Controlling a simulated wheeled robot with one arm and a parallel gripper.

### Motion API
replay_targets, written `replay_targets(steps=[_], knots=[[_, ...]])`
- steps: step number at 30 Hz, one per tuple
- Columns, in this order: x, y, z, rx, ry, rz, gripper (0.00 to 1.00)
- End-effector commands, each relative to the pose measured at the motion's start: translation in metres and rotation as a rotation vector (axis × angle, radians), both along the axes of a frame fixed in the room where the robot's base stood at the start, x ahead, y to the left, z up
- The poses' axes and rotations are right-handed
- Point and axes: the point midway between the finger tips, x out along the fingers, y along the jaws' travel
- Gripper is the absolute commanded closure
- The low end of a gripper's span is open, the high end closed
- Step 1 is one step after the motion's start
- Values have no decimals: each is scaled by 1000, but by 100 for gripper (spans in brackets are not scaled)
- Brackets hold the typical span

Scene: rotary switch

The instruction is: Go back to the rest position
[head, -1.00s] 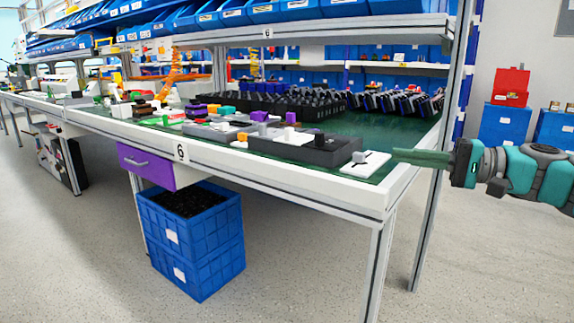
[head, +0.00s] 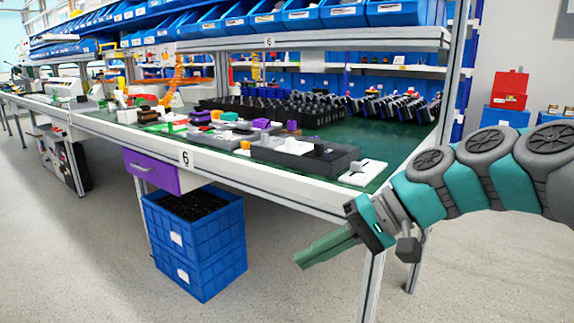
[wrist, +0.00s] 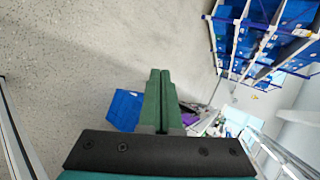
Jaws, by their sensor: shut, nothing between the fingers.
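My gripper (head: 328,247) is shut and empty. In the head view it hangs in front of the workbench's near right corner, with its green fingers pointing left and a little down, below the bench top. In the wrist view the closed fingers (wrist: 158,100) lie side by side over the grey floor. A white rotary switch plate (head: 363,172) lies on the near right end of the green bench top. My gripper is apart from it and from the bench edge.
The workbench (head: 300,190) carries several boxes and parts. Stacked blue crates (head: 198,240) stand on the floor under its purple drawer (head: 150,170); a blue crate shows in the wrist view (wrist: 124,110). The bench leg (head: 370,285) is close to my gripper. The floor in front is clear.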

Motion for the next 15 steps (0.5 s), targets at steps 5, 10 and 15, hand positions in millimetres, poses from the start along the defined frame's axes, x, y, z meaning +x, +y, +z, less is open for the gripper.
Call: replay_targets(steps=[5,10,15], knots=[[-80,4,-69,-356,56,91,100],[-145,-41,-126,-660,111,128,100],[-188,-88,-154,-855,156,135,100]])
